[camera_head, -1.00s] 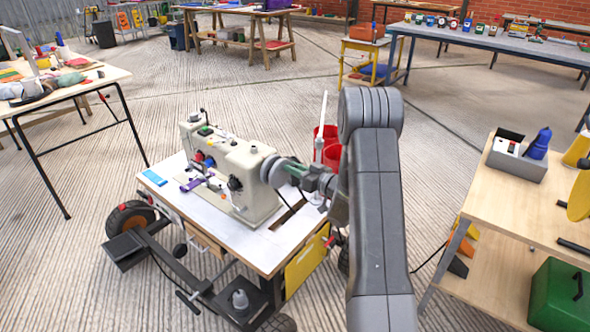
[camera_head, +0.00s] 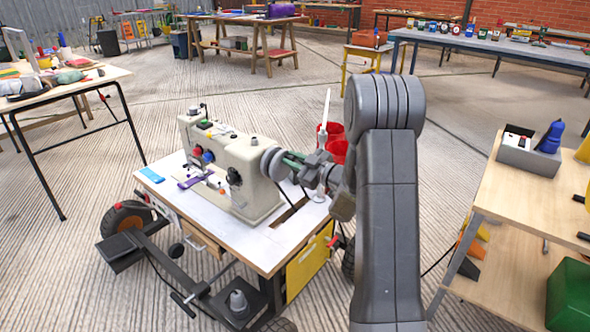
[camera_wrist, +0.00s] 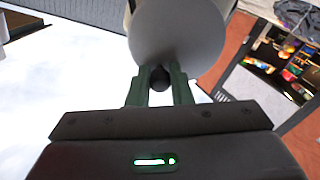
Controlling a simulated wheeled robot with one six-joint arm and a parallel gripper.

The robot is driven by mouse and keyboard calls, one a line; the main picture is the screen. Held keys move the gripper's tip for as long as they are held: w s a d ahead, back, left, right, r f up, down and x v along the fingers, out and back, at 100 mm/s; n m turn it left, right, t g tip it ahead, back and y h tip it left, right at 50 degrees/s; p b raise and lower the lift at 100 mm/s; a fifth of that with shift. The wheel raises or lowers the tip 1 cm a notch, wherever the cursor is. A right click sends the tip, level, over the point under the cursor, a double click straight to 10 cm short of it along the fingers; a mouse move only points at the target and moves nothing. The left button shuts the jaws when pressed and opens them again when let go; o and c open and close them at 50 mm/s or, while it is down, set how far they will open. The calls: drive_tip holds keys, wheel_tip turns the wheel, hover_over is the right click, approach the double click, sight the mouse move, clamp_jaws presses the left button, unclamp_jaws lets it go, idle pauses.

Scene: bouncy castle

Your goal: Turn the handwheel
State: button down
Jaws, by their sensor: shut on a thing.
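A cream sewing machine (camera_head: 235,168) stands on a white-topped wheeled cart (camera_head: 262,245). Its handwheel (camera_head: 272,163) is a pale grey disc on the machine's right end. In the wrist view the handwheel (camera_wrist: 178,32) fills the top middle, with a small dark knob (camera_wrist: 159,78) at its lower edge. My gripper (camera_head: 291,158) is at the handwheel's right side. In the wrist view my gripper's green fingers (camera_wrist: 160,86) are shut on the knob, one on each side. The fingertips are partly hidden against the disc.
A wooden table (camera_head: 535,190) with a grey caddy (camera_head: 527,158) is at the right, close to my arm. Another table (camera_head: 75,88) is at the left. The floor between is mostly open.

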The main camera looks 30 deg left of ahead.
drive_tip(key=shift+s+n+b, duration=0.35)
drive_tip(key=shift+n+b, duration=0.65)
drive_tip(key=shift+b, duration=0.1)
drive_tip(key=c, duration=1.3)
unclamp_jaws()
drive_tip(key=s+d+p, duration=0.1)
drive_tip(key=d+p, duration=0.2)
drive_tip(key=d, duration=1)
drive_tip(key=shift+d, duration=0.4)
drive_tip(key=shift+s, duration=0.1)
drive_tip(key=a+b, duration=0.1)
drive_tip(key=a, duration=0.3)
drive_tip(key=a+b, duration=0.1)
drive_tip(key=a, duration=0.4)
drive_tip(key=w+a+b, duration=0.1)
drive_tip(key=a, duration=0.4)
drive_tip(key=shift+w, duration=0.1)
drive_tip(key=shift+r, duration=0.1)
